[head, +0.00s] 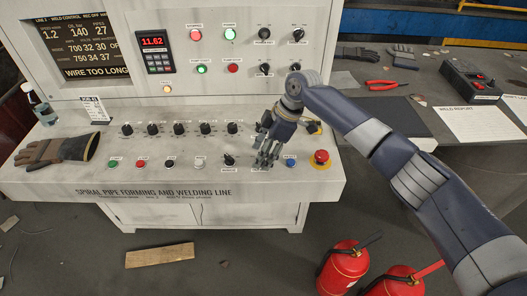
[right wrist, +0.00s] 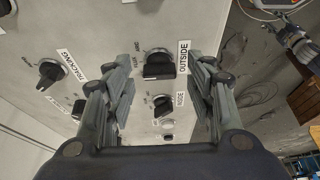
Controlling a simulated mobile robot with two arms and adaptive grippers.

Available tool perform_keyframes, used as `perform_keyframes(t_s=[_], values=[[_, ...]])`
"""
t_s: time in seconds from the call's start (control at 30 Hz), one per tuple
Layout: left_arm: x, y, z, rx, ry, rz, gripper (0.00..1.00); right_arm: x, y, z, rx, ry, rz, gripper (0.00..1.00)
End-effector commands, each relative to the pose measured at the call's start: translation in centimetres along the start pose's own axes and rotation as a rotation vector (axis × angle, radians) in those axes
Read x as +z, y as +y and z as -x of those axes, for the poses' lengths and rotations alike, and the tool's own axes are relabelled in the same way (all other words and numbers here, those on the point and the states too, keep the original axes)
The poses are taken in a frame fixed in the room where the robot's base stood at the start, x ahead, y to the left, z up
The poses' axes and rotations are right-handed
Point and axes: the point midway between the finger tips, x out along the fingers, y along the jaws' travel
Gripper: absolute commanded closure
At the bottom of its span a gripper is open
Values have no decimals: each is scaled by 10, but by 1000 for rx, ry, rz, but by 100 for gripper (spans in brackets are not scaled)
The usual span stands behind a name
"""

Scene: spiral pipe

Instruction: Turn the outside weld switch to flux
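The outside weld switch (right wrist: 158,66), a black knob on a silver ring beside an "OUTSIDE" label, shows in the right wrist view between my right fingers. My right gripper (right wrist: 155,80) is open, with one finger on each side of the knob; I cannot tell whether they touch it. The small position lettering and the exact knob setting are hard to read. In the head view my right gripper (head: 267,152) hangs over the right part of the sloped control panel and hides the switches beneath it.
An "INSIDE" switch (right wrist: 161,104) sits close to the outside one, and a "TRACKING" knob (right wrist: 53,73) lies to the left. A blue button (head: 291,163) and a red emergency stop (head: 321,158) are right of my gripper. A glove (head: 57,151) lies at the panel's left.

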Motion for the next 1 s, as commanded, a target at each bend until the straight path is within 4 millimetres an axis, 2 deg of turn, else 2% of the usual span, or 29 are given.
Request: perform_keyframes(t_s=[0.17,0.27,0.7,0.83,1.0], values=[[2,-2,0,-2,-1,0,60,0,0,2,2,1,0,50],[1,-2,0,-2,0,0,60,0,1,12,4,2,0,50],[0,-1,0,-1,1,0,60,0,1,98,3,1,0,50],[0,0,0,-1,1,0,60,0,0,112,1,0,0,50],[0,0,0,-1,1,0,60,0,0,120,1,0,0,50]])
